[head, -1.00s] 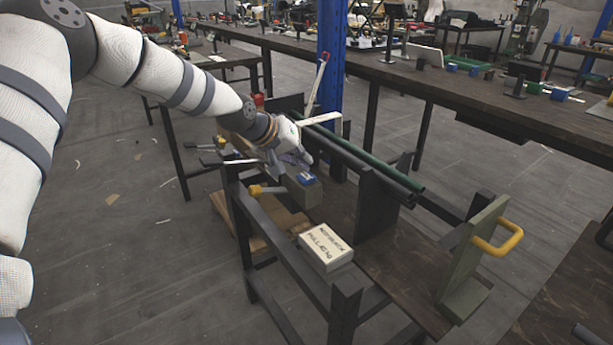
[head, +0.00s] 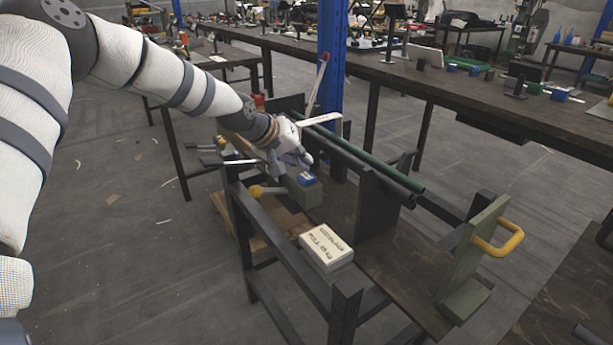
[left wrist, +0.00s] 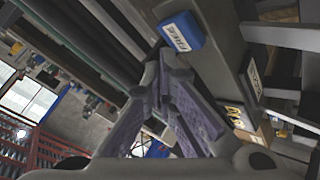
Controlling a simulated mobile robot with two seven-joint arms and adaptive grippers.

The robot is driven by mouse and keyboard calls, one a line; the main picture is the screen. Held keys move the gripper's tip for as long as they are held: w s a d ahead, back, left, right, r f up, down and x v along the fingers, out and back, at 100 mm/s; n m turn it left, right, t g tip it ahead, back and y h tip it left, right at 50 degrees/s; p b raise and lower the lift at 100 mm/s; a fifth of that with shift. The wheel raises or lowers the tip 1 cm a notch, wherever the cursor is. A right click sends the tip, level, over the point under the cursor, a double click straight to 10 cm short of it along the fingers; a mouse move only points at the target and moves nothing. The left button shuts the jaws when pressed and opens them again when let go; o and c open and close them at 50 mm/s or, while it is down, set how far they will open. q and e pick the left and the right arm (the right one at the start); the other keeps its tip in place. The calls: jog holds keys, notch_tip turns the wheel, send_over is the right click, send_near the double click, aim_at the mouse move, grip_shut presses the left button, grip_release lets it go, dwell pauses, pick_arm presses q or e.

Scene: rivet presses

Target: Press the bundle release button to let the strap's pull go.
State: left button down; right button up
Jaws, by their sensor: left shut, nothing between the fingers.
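The blue button block (head: 307,179) with a white label sits on a grey block on the rack. In the left wrist view the blue button block (left wrist: 180,32) has a label that seems to read FREE. My left gripper (head: 304,161) is shut and empty, just above and beside the button in the head view. In the left wrist view its fingertips (left wrist: 164,66) meet close to the button; I cannot tell whether they touch it. A pale box (head: 327,245) with a lettered top, partly legible as PULL, stands nearer. My right gripper is out of view.
Long green and dark bars (head: 370,165) lie along the rack behind the gripper. An upright plate with a yellow handle (head: 498,240) stands at the right. A blue post (head: 331,75) rises behind.

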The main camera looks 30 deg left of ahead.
aim_at(303, 175)
pick_arm(q)
jog(key=shift+f, duration=0.1)
jog(key=shift+f, duration=0.3)
jog(key=shift+f, duration=0.6)
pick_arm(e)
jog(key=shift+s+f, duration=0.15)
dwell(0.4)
pick_arm(q)
jog(key=shift+r, duration=0.15)
jog(key=shift+r+p, duration=0.3)
jog(key=shift+r, duration=0.55)
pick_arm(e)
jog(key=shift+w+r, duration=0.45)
pick_arm(q)
jog(key=shift+r+p, duration=0.85)
jog(key=shift+r, duration=1.75)
jog(key=shift+f, duration=0.1)
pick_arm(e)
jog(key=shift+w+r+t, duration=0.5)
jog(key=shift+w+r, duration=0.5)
